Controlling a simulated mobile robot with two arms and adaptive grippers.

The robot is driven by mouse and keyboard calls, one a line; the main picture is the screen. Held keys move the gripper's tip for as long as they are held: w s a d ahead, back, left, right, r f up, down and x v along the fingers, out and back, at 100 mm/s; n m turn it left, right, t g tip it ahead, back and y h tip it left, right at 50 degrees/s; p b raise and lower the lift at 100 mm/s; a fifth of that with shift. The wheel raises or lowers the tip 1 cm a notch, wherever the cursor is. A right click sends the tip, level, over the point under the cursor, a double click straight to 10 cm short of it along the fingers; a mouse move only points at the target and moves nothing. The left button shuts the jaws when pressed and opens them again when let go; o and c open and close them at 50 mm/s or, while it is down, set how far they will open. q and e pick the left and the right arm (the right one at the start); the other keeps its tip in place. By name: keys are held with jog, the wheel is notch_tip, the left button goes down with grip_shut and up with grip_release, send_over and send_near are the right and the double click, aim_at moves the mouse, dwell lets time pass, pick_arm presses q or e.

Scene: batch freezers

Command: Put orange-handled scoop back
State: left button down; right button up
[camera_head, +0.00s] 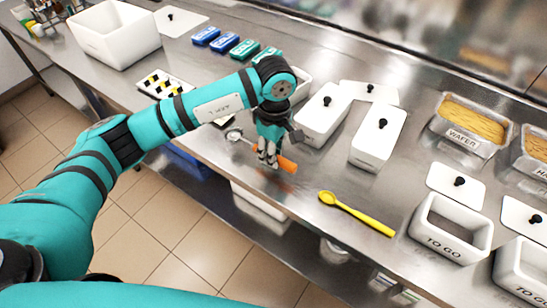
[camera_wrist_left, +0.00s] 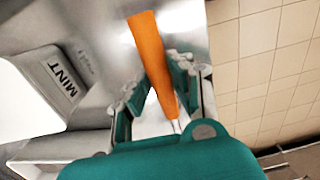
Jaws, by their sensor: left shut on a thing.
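The orange-handled scoop (camera_head: 287,164) is at the front edge of the steel counter, its handle pointing right and its metal head to the left. My left gripper (camera_head: 268,160) is shut on the scoop near the handle's inner end. In the left wrist view the orange handle (camera_wrist_left: 152,62) runs between the two fingers (camera_wrist_left: 155,88). The scoop's metal head is mostly hidden there. Whether the scoop touches the counter, I cannot tell. My right gripper is not in view.
A yellow spoon (camera_head: 357,213) lies on the counter to the right. White lidded tubs (camera_head: 378,140) stand behind, one labelled MINT in the left wrist view (camera_wrist_left: 62,78). A TO GO container (camera_head: 450,228) stands at right. A patterned tray (camera_head: 165,84) lies left.

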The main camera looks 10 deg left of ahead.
pick_arm(q)
notch_tip(320, 180, down, 3)
jog(key=shift+r+p, duration=0.2)
jog(key=shift+p, duration=0.5)
jog(key=shift+f, duration=0.45)
jog(key=shift+f, duration=0.2)
jog(key=c, duration=1.2)
grip_release()
